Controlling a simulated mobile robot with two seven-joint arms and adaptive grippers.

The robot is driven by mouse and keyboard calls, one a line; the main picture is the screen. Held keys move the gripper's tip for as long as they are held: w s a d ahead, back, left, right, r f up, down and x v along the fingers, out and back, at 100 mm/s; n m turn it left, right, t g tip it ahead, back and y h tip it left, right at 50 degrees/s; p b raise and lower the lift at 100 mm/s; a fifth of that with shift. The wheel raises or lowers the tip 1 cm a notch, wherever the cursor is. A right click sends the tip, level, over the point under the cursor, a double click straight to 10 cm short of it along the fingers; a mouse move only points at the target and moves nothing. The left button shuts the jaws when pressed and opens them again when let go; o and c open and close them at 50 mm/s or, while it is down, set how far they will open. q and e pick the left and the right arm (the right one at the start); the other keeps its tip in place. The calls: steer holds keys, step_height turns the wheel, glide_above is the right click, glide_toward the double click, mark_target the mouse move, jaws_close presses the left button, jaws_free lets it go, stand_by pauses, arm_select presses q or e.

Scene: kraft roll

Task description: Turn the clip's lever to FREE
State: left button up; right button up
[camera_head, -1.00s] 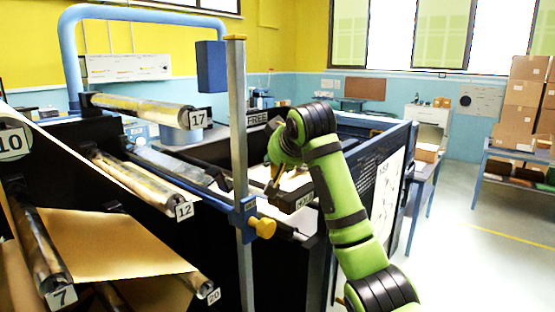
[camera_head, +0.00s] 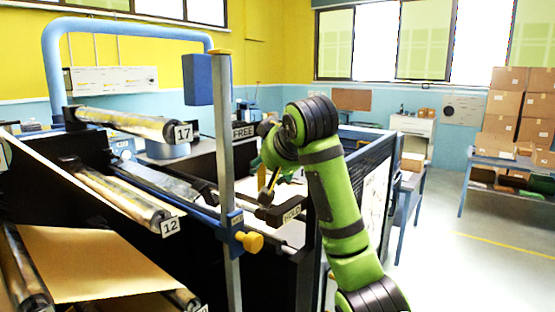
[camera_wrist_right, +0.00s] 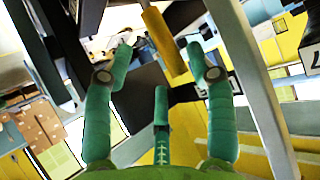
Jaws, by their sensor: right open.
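A clip with a yellow lever (camera_wrist_right: 165,45) shows in the right wrist view, the lever running between my finger tips. In the head view a thin yellow piece (camera_head: 272,180), likely this lever, stands above the dark block with the HOLD label (camera_head: 291,214). The FREE label (camera_head: 243,131) is farther back, left of my wrist. My right gripper (camera_wrist_right: 158,58) is open, its teal fingers apart on either side of the lever; I cannot tell whether they touch it. In the head view its fingers are mostly hidden by my wrist. My left gripper is out of view.
A grey post (camera_head: 227,170) with a yellow knob (camera_head: 250,242) stands just left of my right arm. Numbered rollers, including roller 17 (camera_head: 130,122) and roller 12 (camera_head: 125,197), fill the left. A dark panel (camera_head: 370,180) is to the right. Open floor (camera_head: 470,270) lies beyond.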

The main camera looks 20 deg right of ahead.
steer(key=v, duration=0.6)
